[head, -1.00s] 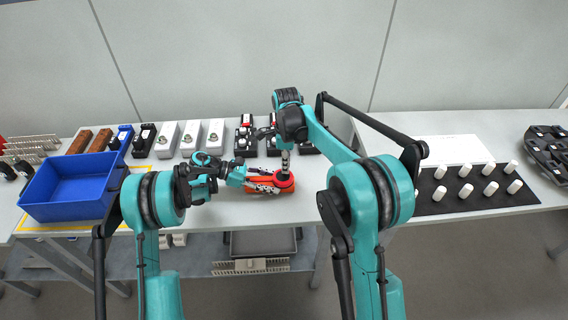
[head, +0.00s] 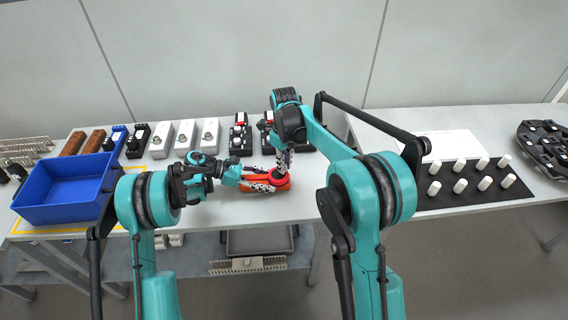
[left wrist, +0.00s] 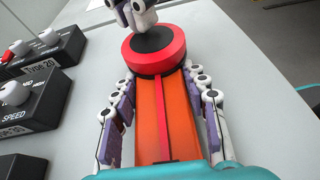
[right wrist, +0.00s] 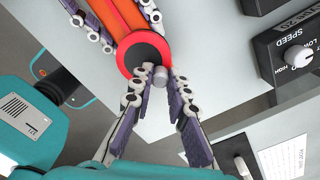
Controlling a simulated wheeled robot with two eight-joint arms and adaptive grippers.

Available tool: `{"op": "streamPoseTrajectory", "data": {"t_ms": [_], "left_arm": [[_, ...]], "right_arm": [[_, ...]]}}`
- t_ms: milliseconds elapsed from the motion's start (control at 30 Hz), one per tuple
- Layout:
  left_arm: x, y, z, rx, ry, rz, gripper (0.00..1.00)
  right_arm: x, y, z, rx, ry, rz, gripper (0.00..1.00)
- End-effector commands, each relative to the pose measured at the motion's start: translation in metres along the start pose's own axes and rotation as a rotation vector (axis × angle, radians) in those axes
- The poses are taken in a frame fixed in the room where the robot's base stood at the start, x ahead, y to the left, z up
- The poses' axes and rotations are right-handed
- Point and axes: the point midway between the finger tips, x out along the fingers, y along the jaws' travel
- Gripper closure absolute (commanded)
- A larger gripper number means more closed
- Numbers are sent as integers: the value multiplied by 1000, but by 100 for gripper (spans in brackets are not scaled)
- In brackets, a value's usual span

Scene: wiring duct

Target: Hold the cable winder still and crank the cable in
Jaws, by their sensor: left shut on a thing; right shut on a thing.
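The cable winder lies on the table, with an orange body (head: 256,191) and a round red drum (left wrist: 153,52) with a dark centre. My left gripper (head: 258,183) is shut on the body; in the left wrist view its fingers (left wrist: 162,112) lie along both sides. My right gripper (head: 283,168) comes down from above. In the right wrist view its fingertips (right wrist: 160,82) are closed around a small grey crank knob (right wrist: 159,76) at the drum's rim. The drum (right wrist: 145,52) is partly hidden by these fingers. No loose cable can be made out.
Black switch boxes (head: 240,138) and grey boxes (head: 186,137) stand in a row behind the winder. A blue bin (head: 62,212) is at the left. A black mat (head: 432,204) with white cylinders is at the right. The table just in front of the boxes is mostly clear.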

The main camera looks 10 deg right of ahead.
Motion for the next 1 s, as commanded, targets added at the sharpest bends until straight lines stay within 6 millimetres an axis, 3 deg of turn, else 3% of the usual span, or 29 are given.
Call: {"op": "streamPoseTrajectory", "data": {"t_ms": [400,433,500,833,1000], "left_arm": [[0,0,0,0,2,-2,93],[0,0,0,0,2,-2,93],[0,0,0,0,1,-2,93],[0,0,0,0,1,-1,93],[0,0,0,0,1,-1,93]], "right_arm": [[0,0,0,7,-1,-1,100],[0,0,0,7,-1,-1,82],[0,0,0,7,-1,-1,63],[-2,0,0,6,0,0,63],[-21,0,0,6,0,0,63]]}}
